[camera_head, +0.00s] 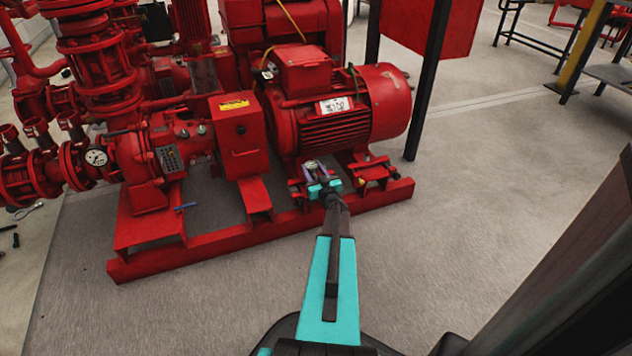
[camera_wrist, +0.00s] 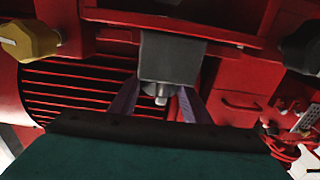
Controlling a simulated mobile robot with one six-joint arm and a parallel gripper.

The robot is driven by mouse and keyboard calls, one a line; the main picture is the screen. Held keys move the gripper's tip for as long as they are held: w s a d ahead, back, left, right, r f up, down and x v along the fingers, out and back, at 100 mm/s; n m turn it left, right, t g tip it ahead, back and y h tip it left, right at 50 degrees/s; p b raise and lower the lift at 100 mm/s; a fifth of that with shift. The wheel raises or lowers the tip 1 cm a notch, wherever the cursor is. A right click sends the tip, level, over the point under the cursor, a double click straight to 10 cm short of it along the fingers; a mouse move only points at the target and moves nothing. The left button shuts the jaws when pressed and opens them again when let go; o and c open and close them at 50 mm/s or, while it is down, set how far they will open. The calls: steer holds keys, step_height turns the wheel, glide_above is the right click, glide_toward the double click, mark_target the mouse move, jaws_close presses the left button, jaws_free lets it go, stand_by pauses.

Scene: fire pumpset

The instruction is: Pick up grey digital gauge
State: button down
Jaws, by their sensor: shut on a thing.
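The grey digital gauge (camera_wrist: 172,58) shows in the wrist view as a boxy grey body with a short silver stem towards me. My gripper (camera_wrist: 158,95) has one finger on each side of it and is shut on it. The gauge is in front of the red motor's base. In the head view my teal gripper (camera_head: 318,172) is low at the near side of the motor, over the red base frame. The gauge is too small and too covered by the gripper to make out clearly there.
The red motor (camera_head: 340,110) stands right behind my gripper, on the red base frame (camera_head: 230,237). A yellow knob (camera_wrist: 32,40) and a dark knob (camera_wrist: 303,48) flank the gauge in the wrist view. Grey floor (camera_head: 480,220) is open at the right.

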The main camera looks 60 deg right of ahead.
steer(key=shift+r, duration=0.2)
steer(key=shift+r+p, duration=0.9)
steer(key=shift+r, duration=0.3)
steer(key=shift+s+r+p, duration=0.45)
steer(key=shift+r+p, duration=0.15)
steer(key=shift+r, duration=0.05)
steer(key=s+r+p, duration=0.1)
steer(key=s+p, duration=0.4)
steer(key=s, duration=1)
steer(key=shift+d, duration=0.1)
